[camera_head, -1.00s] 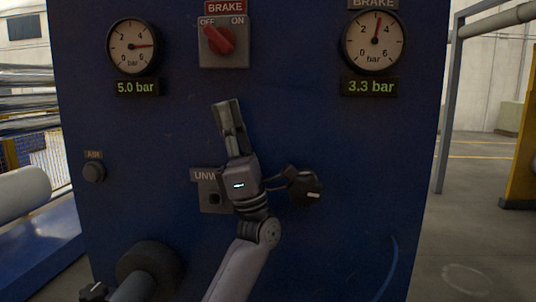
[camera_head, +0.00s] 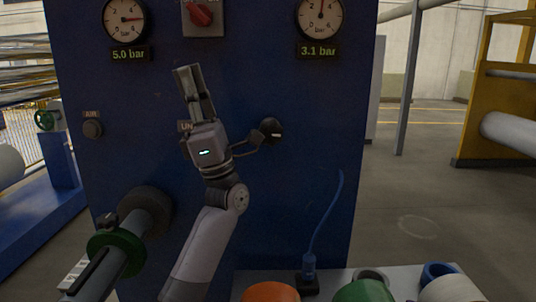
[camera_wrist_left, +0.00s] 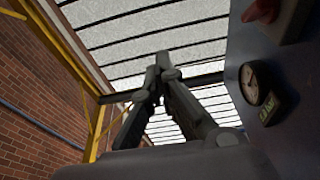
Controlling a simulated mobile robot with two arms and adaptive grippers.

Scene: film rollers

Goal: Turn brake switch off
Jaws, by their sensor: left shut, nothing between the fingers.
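The brake switch (camera_head: 201,15) is a red knob on a grey plate near the top edge of the head view, on the blue machine panel (camera_head: 230,60). Its labels are cut off now; the knob slants up to the left. The red knob also shows at the top right of the left wrist view (camera_wrist_left: 262,10). My left gripper (camera_head: 187,72) is below the switch, pointing up, apart from it. It is shut and empty; its fingers meet in the left wrist view (camera_wrist_left: 158,68). My right gripper is not in view.
Two gauges, left (camera_head: 125,18) and right (camera_head: 320,16), flank the switch, with displays of 5.0 and 3.1 bar. A black knob (camera_head: 271,129) juts out right of my left wrist. A roller shaft (camera_head: 130,235) sticks out at lower left. Coloured rolls (camera_head: 363,290) stand at the bottom.

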